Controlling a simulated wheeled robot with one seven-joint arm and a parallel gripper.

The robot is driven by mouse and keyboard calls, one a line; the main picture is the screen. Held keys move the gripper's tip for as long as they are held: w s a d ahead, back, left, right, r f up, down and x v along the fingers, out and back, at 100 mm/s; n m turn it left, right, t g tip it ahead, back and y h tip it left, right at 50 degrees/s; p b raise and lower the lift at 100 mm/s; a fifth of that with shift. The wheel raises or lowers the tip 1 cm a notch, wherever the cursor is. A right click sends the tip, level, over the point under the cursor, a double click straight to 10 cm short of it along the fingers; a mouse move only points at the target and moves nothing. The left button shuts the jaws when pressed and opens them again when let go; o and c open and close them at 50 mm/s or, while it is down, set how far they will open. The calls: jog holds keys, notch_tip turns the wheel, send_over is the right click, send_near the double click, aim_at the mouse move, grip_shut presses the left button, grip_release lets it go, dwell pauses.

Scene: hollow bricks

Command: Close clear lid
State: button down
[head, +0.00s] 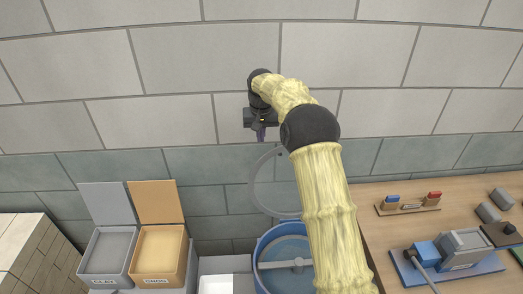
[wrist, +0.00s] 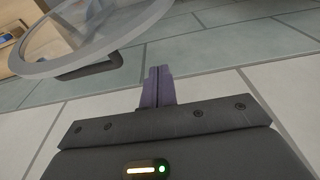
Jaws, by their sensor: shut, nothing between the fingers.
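The clear lid (head: 262,183) is a round transparent disc with a grey rim. It stands raised, nearly upright, above the back of a blue tub (head: 262,247), whose top is open. In the wrist view the clear lid (wrist: 80,62) fills the upper left, with a dark handle (wrist: 92,68) on its near side. My gripper (head: 261,135) is just above the lid's top edge in the head view, partly hidden by my arm. In the wrist view its purple fingers (wrist: 157,72) are together and empty, to the right of the handle and apart from it.
A grey bin (head: 104,255) and an orange bin (head: 158,255), both with raised flaps, stand left of the tub. A wooden bench (head: 400,225) with a blue-based machine (head: 455,255) is at right. A tiled wall stands close behind.

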jog(key=s+f+p, duration=0.2)
jog(key=f, duration=0.1)
jog(key=s+f+p, duration=0.1)
jog(key=p, duration=0.1)
jog(key=shift+f, duration=0.4)
jog(key=shift+f+b, duration=0.1)
jog(key=shift+b, duration=0.2)
